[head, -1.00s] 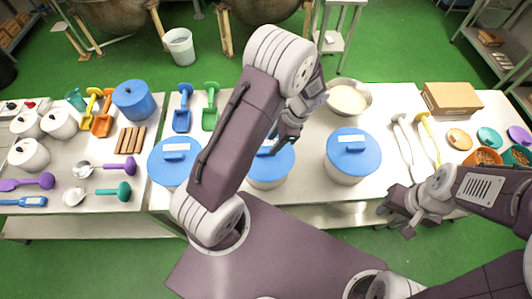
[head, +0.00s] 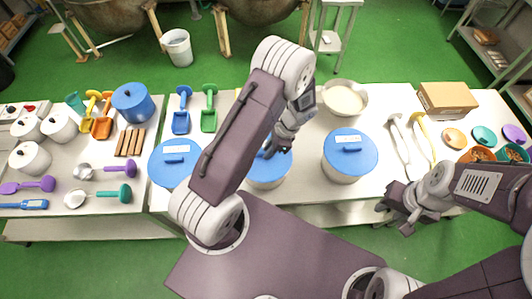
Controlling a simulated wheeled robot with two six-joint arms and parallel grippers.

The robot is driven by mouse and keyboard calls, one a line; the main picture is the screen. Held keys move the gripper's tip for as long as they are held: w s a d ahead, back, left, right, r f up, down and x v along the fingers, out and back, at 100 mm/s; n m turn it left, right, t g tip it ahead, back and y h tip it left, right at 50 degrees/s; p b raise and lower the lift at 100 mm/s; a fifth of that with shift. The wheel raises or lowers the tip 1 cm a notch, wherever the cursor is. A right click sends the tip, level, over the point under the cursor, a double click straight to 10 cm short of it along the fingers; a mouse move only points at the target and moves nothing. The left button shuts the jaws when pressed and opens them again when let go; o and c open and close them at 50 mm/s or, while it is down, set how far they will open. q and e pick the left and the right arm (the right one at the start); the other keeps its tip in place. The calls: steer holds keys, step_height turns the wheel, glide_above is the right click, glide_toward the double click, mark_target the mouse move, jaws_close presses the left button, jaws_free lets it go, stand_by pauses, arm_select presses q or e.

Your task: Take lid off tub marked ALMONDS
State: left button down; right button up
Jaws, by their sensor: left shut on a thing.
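Three white tubs with blue lids stand along the front of the table: a left tub (head: 172,164), a middle tub (head: 268,176) and a right tub (head: 349,157). Each lid has a bar handle; the left and right lids show white labels too small to read. My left gripper (head: 271,150) is down at the middle tub's blue lid (head: 282,163), shut on its handle. My arm hides much of this lid and its label. The lid appears seated on the tub. My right gripper (head: 394,219) is open and empty by the table's front edge at the right.
A bowl of pale contents (head: 343,98) stands behind the tubs. Blue (head: 181,120) and green (head: 209,118) scoops lie behind the left tub. White (head: 398,140) and yellow (head: 424,135) utensils lie right of the right tub. A cardboard box (head: 447,97) stands at the back right.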

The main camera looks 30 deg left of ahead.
arm_select(q)
steer(key=shift+w+r, duration=0.1)
steer(key=shift+r, duration=0.45)
steer(key=r+b, duration=0.1)
steer(key=r, duration=0.2)
steer(key=shift+w+a+b, duration=0.1)
steer(key=shift+a+b, duration=0.1)
steer(key=shift+b, duration=0.15)
steer(key=w+a+r+p, duration=0.1)
steer(key=w+a+r, duration=0.1)
steer(key=a+r, duration=0.8)
steer(key=shift+a, duration=0.5)
steer(key=shift+w, duration=0.1)
steer(key=shift+f, duration=0.1)
